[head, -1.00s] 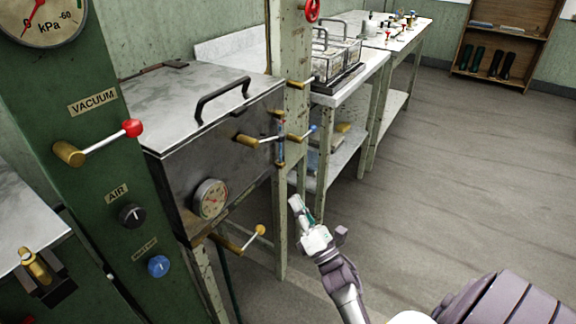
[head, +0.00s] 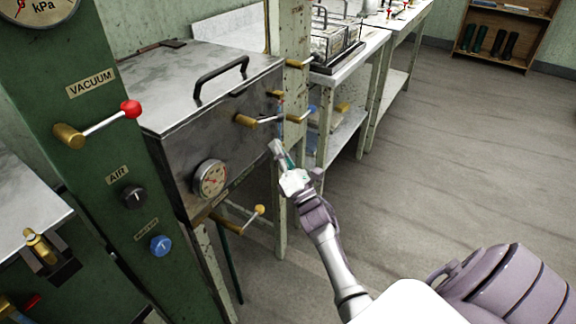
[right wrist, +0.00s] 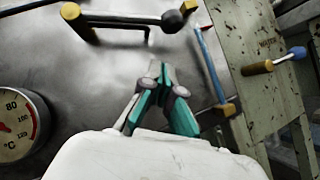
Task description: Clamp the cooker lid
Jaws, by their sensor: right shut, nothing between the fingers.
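The cooker is a grey metal box with a flat lid (head: 180,75) and a black bar handle (head: 221,78). The lid lies down over the box. A clamp lever with a brass hub (head: 244,120) and a metal rod is on the upper front, near the right corner; in the right wrist view its brass end (right wrist: 71,14) and dark knob (right wrist: 172,21) show. My right gripper (head: 276,147) is shut and empty, just below and right of that lever in the head view. Its teal-sided fingers (right wrist: 156,72) point toward the cooker front, beneath the knob. My left gripper is out of view.
A dial gauge (head: 210,179) and a lower brass lever (head: 240,220) are on the cooker front. A green panel (head: 95,175) with a red-knobbed vacuum lever stands at left. A post (head: 291,60) with a blue-knobbed valve (right wrist: 299,53) stands right of the cooker. Floor at right is clear.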

